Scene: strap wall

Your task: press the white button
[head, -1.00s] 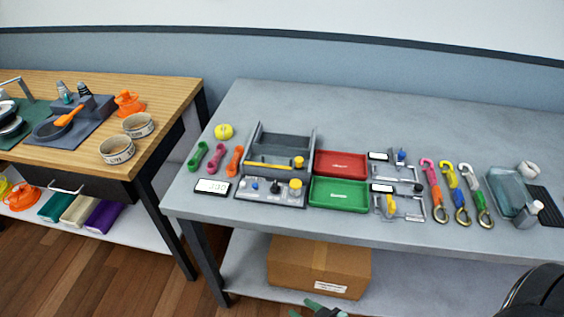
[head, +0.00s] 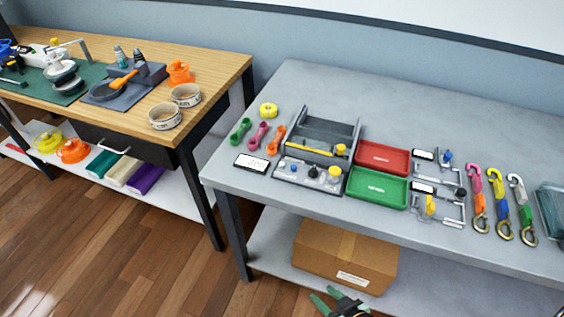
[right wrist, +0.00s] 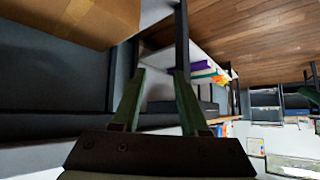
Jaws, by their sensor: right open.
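A grey control panel (head: 288,174) lies near the front left of the grey table, with a blue knob (head: 294,168), a black knob (head: 314,171) and a yellow knob (head: 335,171). I cannot make out a white button on it; it may be too small to tell. My right gripper (head: 328,298) shows its green fingers at the bottom edge of the head view, low in front of the table and well apart from the panel. In the right wrist view the gripper (right wrist: 158,85) is open, with nothing between its fingers. My left gripper is not in view.
A white display (head: 252,163) lies left of the panel. Red (head: 382,156) and green (head: 377,188) trays are right of it. A cardboard box (head: 345,256) sits on the lower shelf. A wooden table (head: 215,68) stands at left, with open floor in front.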

